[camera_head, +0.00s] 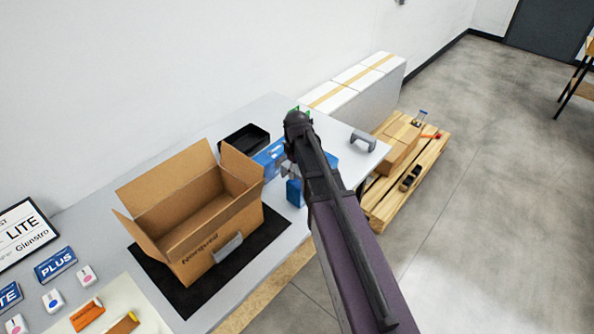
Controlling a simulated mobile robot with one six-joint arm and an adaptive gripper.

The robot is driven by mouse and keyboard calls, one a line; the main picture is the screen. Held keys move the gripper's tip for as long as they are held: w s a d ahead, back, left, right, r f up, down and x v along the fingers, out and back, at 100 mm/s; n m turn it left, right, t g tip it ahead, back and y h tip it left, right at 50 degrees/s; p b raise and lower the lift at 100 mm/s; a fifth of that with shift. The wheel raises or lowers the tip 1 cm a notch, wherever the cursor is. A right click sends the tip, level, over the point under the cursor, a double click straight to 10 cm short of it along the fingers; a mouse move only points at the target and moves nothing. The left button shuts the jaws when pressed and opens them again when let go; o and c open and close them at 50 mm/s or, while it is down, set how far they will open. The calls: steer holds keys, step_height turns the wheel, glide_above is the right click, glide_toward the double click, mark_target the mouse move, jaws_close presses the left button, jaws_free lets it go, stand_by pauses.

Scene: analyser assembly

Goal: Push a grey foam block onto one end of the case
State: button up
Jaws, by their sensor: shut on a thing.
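A grey U-shaped foam block (363,140) lies on the far right end of the table, apart from my arm. Blue pieces show around my arm: one to its left (270,155), one lower down (295,192) and a sliver to its right (332,160). I cannot tell which of them is the case. My gripper (289,170) is mostly hidden behind my dark arm, among the blue pieces. A small grey part shows there, and it seems shut on a grey foam block. The contact with the case is hidden.
An open carton (190,215) stands on a black mat (165,278), with a grey piece (228,248) at its front. A black tray (243,140) lies behind. Boxes and signs fill the left. A pallet (420,180) stands beyond the table's right edge.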

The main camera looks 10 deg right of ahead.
mark_target(297, 183)
steer(key=shift+f+b, duration=2.15)
stand_by(2.9)
steer(key=o, duration=1)
steer(key=shift+r+p, duration=3.55)
